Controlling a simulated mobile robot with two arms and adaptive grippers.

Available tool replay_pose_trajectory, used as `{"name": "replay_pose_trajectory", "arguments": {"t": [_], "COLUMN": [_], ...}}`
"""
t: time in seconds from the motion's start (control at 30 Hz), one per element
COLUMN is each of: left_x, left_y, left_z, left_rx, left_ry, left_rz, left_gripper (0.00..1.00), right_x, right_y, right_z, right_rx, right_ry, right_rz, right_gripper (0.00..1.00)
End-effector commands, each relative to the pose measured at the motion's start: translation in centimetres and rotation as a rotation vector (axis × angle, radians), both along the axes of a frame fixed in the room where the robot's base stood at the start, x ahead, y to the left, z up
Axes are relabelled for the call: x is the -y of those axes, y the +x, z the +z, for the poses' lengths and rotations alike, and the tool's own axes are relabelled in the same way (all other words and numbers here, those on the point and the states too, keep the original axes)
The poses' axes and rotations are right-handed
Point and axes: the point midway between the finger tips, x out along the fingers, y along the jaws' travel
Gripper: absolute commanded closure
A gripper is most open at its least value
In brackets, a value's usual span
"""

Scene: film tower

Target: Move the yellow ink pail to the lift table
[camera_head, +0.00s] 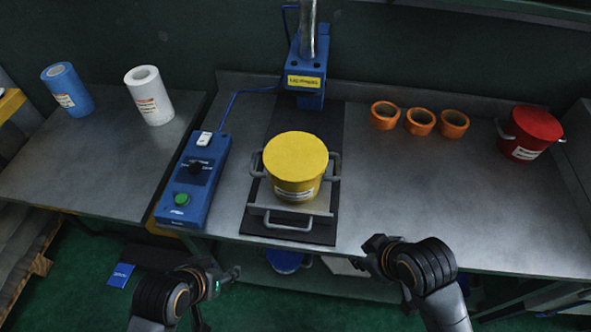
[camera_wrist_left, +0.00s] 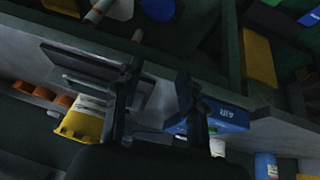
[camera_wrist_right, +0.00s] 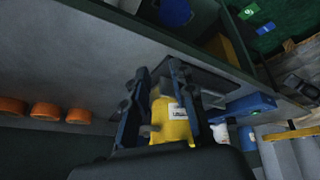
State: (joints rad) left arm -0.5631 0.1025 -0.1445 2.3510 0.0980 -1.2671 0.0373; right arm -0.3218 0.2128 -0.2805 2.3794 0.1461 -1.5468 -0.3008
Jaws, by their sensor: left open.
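The yellow pail (camera_head: 296,165) stands upright, lid on, with a grey handle on each side. It rests on a metal plate (camera_head: 290,222) with a front handle, over a dark strip on the bench. My left gripper (camera_head: 222,278) is open and empty, in front of the bench edge, below and left of the pail. My right gripper (camera_head: 374,254) is apart from the pail, at the front edge to its right. In the right wrist view its fingers (camera_wrist_right: 158,70) stand apart, with the pail (camera_wrist_right: 172,118) beyond them. I cannot identify the lift table.
A blue post device (camera_head: 306,85) stands behind the pail. A blue control box (camera_head: 195,180) with a green button is at its left. Three orange rolls (camera_head: 419,121) and a red pail (camera_head: 529,133) sit right. Blue (camera_head: 67,89) and white (camera_head: 149,96) rolls stand on the left table.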

Motion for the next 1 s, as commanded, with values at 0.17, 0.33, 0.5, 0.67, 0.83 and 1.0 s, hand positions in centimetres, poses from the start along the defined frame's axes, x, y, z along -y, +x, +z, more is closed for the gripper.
{"name": "replay_pose_trajectory", "arguments": {"t": [0.17,0.33,0.5,0.67,0.83,1.0], "left_x": [2.8,5.4,7.1,7.1,5.9,4.5], "left_y": [2.8,5.8,8.6,10.5,11.6,11.9], "left_z": [0.7,1.3,2.3,3.4,4.2,4.5], "left_rx": [0.131,0.278,0.433,0.576,0.716,0.810], "left_ry": [-0.137,-0.307,-0.492,-0.651,-0.786,-0.861], "left_rz": [0.029,0.093,0.199,0.330,0.484,0.595], "left_gripper": [0.60,0.60,0.60,0.60,0.60,0.60], "right_x": [-3.8,-7.1,-8.5,-7.7,-5.1,-2.7], "right_y": [3.7,6.9,9.7,12.4,15.2,17.0], "right_z": [3.3,5.8,7.8,9.5,11.3,12.9], "right_rx": [0.142,0.286,0.403,0.453,0.445,0.415], "right_ry": [-0.072,-0.211,-0.411,-0.624,-0.819,-0.932], "right_rz": [0.374,0.798,1.229,1.591,1.902,2.086], "right_gripper": [0.75,0.75,0.75,0.75,0.75,0.75]}}
